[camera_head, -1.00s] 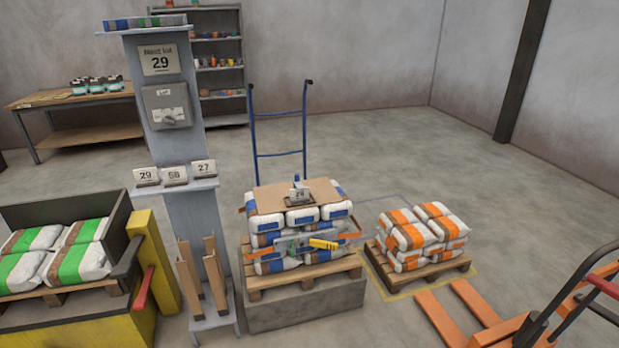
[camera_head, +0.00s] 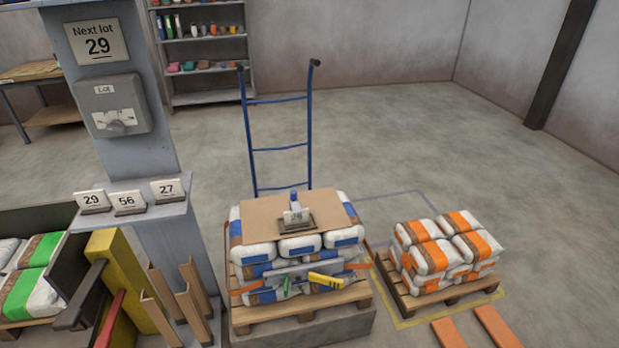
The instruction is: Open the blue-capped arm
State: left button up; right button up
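I cannot make out for sure which part is the blue-capped arm. On the wrapped stack of blue-and-white bags (camera_head: 300,245), a small grey block with a blue upright top (camera_head: 294,200) stands on the brown top sheet (camera_head: 252,222). A grey bar (camera_head: 290,272) runs across the front of this stack, with orange bands at its ends, a small green piece (camera_head: 286,287) and a yellow handle (camera_head: 325,281). At the lower left, a dark lever (camera_head: 80,297) and a red lever (camera_head: 110,320) stick out near a yellow post (camera_head: 128,270). Neither gripper shows.
A grey column (camera_head: 118,105) carries a lot dial box (camera_head: 115,105) and number cards (camera_head: 128,203). A blue hand truck (camera_head: 278,148) stands behind the stack. A pallet of orange-and-white bags (camera_head: 440,255) is at right. Open floor lies beyond at the right.

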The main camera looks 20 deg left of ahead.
aim_at(294, 204)
jog(key=u, duration=0.6)
jog(key=i, duration=1)
jog(key=u, duration=0.8)
